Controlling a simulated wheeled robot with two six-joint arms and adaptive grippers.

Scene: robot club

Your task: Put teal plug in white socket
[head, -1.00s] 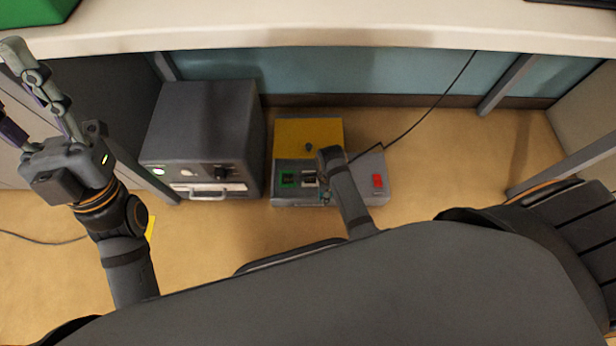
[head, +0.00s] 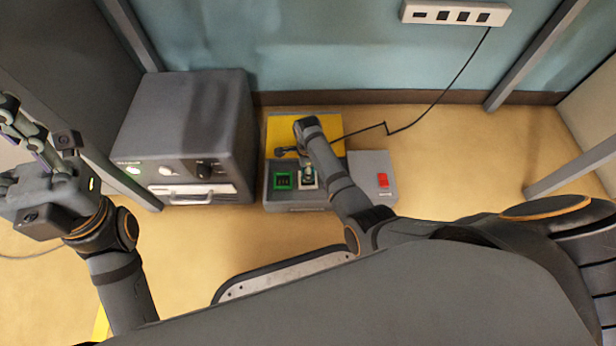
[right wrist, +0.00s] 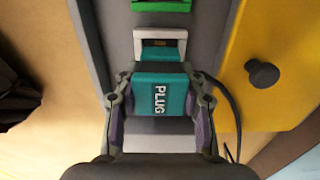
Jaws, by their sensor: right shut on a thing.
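The teal plug (right wrist: 160,95), marked PLUG, sits between the two fingers of my right gripper (right wrist: 158,102) in the right wrist view. My right gripper is shut on it. The white socket (right wrist: 138,42) is a white frame right at the plug's far end, lined up with it. How deep the plug sits in it cannot be told. In the head view the teal plug (head: 308,169) shows small over the white socket (head: 309,184), beside my right forearm. My left gripper (head: 22,135) is raised at the left edge, empty, with its fingers apart.
A green socket (head: 283,181) is left of the white one on the grey box. A yellow panel (head: 338,133) with a black knob (right wrist: 262,73) and a red switch (head: 383,180) are close by. A dark cabinet (head: 190,120) stands left. A cable runs to a power strip (head: 455,13).

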